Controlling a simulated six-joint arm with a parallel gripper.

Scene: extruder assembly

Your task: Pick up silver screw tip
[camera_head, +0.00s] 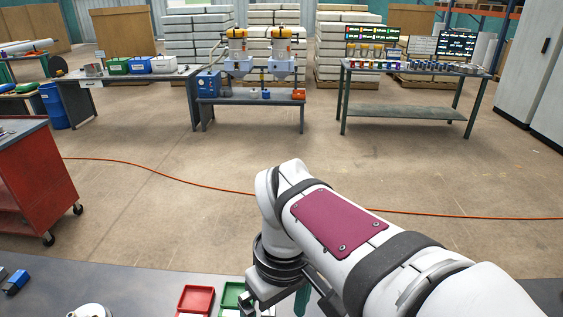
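I cannot make out a silver screw tip anywhere in this view. My gripper (276,300) points down at the bottom edge, below my white arm. Its lower end is cut off by the frame, so I cannot see whether its fingers are apart or hold something. It overlaps the right side of a green tray (231,296) on the grey table (140,288). The area under the gripper is hidden or out of frame.
A red tray (195,299) sits left of the green one. A white rounded object (90,311) is cut off at the bottom edge. A blue and black item (15,282) lies at the far left. The table between is bare. A red cart (38,185) stands beyond.

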